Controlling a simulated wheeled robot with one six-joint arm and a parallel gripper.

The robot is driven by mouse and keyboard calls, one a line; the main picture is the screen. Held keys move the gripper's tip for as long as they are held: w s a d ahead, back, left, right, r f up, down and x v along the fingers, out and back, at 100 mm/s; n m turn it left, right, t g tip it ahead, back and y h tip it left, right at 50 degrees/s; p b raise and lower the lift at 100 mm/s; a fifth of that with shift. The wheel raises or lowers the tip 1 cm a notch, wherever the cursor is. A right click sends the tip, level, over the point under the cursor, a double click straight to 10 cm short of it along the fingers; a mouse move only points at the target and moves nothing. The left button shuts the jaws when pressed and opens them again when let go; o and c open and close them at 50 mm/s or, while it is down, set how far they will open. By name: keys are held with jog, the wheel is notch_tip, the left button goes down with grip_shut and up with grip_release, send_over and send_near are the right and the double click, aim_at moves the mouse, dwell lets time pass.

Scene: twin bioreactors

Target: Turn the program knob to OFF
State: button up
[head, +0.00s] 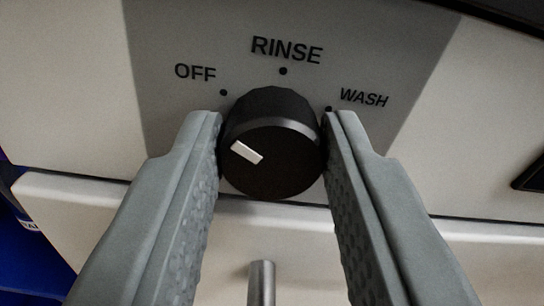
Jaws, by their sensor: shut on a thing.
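The black round program knob (272,150) sits on a grey label panel (400,50). The panel reads OFF at left, RINSE at top and WASH at right, each with a black dot. The knob's white pointer mark lies left of its centre and slants toward the upper left, on the OFF side. My gripper (272,128) is shut on the knob, with one grey finger on its left side and one on its right.
A metal bar handle (261,284) stands out below the knob. A seam runs across the white front (80,212) under the panel. A dark recess (530,175) is at the right edge, and something blue (30,262) is at the lower left.

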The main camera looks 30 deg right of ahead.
dwell(0.4)
jog(key=o, duration=1)
jog(key=shift+c, duration=0.2)
jog(key=v, duration=1.7)
jog(key=shift+s, duration=0.2)
jog(key=shift+a, duration=0.1)
